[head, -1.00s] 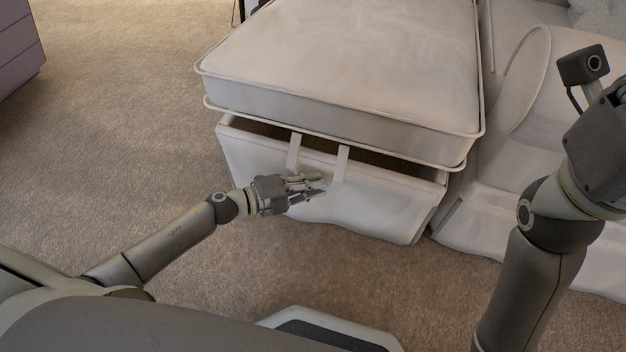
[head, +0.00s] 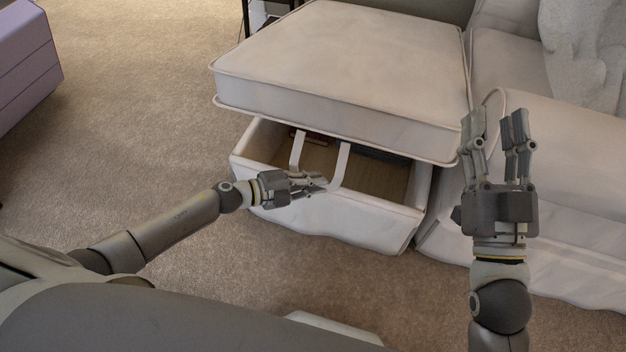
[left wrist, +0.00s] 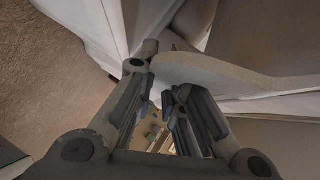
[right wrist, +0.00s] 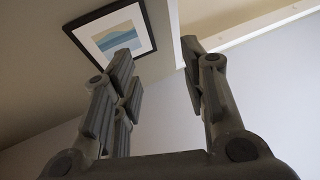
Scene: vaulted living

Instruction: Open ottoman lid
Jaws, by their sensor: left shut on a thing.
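The ottoman lid (head: 350,50) is a thick cream cushion. It stands raised above the ottoman box (head: 345,218), with a clear gap along its front. Through the gap I see the brown inside of the box and some dark contents at the back. A pale strap (head: 341,165) hangs in two bands from the lid's front. My left gripper (head: 318,184) is shut on the strap at its lower end; the fingers partly hide the grip. In the left wrist view a pale band (left wrist: 215,72) passes by the fingers. My right gripper (head: 495,128) is raised, open and empty, right of the lid.
A cream sofa (head: 560,170) stands close on the right, partly behind my right arm. A purple cabinet (head: 28,65) is at the far left. Carpet (head: 130,130) is clear left of the ottoman. A dark-legged stand (head: 246,18) is behind the lid.

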